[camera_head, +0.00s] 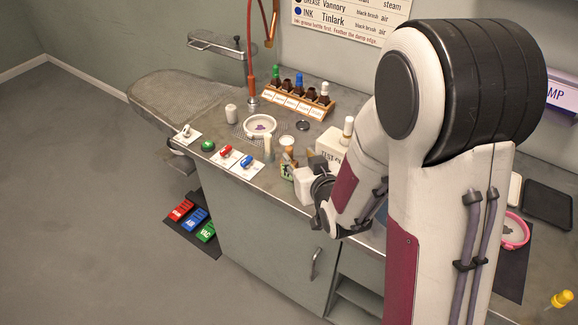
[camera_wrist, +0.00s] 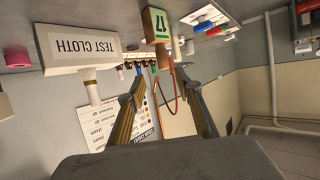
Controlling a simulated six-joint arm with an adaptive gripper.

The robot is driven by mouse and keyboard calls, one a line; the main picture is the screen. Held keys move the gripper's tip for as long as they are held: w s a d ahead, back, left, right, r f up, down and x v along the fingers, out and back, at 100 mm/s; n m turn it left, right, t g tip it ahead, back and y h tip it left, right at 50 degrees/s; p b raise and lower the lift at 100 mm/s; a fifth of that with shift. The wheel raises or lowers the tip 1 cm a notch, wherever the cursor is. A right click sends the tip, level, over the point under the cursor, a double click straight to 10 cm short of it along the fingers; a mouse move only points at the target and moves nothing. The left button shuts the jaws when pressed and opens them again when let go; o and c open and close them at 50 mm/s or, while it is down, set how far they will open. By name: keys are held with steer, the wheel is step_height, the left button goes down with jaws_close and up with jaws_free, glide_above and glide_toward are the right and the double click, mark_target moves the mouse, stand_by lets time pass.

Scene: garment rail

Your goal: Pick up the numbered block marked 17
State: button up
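In the head view my arm hides most of the gripper, and the fingertips are not clear.
A white TEST CLOTH box (camera_wrist: 75,48) with a pale-topped bottle stands close beside the block. A bottle rack (camera_head: 298,97), a round white dish (camera_head: 260,125) and red and blue switches (camera_head: 226,151) are on the bench. A red hose (camera_head: 251,50) rises behind.

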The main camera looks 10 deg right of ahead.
mark_target(290, 150)
steer(key=shift+x, duration=1.3)
steer(key=shift+a+x, duration=0.2)
steer(key=shift+x, duration=1.1)
steer(key=shift+a+x, duration=0.2)
steer(key=shift+x, duration=1.1)
jaws_close()
